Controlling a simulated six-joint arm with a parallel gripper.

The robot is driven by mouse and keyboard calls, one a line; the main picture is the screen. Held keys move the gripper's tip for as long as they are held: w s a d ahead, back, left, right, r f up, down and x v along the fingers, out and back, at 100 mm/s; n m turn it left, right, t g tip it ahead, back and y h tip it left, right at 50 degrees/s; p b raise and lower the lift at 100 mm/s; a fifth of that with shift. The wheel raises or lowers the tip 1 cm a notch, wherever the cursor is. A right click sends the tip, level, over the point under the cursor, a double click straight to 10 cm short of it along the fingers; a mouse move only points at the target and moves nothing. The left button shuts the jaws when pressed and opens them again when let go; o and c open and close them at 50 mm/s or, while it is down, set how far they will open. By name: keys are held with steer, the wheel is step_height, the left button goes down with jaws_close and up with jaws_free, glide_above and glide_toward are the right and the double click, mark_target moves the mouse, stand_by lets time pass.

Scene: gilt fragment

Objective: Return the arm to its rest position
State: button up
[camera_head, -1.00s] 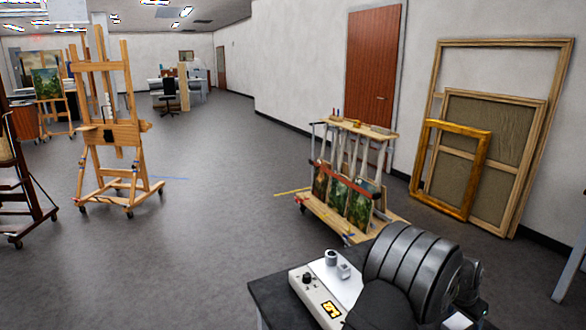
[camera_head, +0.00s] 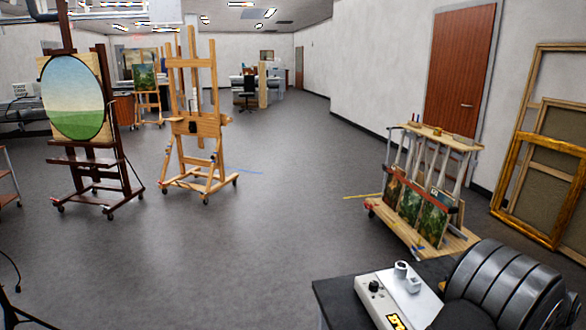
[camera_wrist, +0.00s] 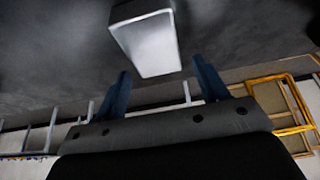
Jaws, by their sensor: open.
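My gripper (camera_wrist: 160,68) shows in the wrist view, with two blue fingers standing wide apart and open. Nothing is held between them. A pale box-like thing (camera_wrist: 147,42) shows beyond the fingertips; I cannot tell what it is or how far off it lies. My gripper is not in the head view, so its place relative to the room is hard to tell.
A dark table (camera_head: 335,290) carries a white control box (camera_head: 385,307). A wheeled painting rack (camera_head: 425,195) stands behind it, with gilt frames (camera_head: 537,190) against the right wall. Wooden (camera_head: 197,125) and dark (camera_head: 95,162) easels stand left. The middle floor is clear.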

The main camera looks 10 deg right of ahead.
steer(key=v, duration=1.1)
steer(key=x, duration=1.2)
steer(key=shift+a+f, duration=0.1)
steer(key=shift+a, duration=0.1)
step_height(320, 180, up, 5)
steer(key=shift+f, duration=0.15)
steer(key=s+a+r, duration=0.3)
steer(key=s+r, duration=0.4)
steer(key=s, duration=0.4)
steer(key=w+d+r, duration=0.1)
steer(key=w+d, duration=0.2)
steer(key=w, duration=0.6)
steer(key=w+d+r, duration=0.1)
steer(key=w+d, duration=0.3)
steer(key=w, duration=0.5)
steer(key=w+f, duration=0.3)
steer(key=w, duration=1.2)
steer(key=shift+w+f, duration=0.25)
steer(key=shift+f, duration=0.05)
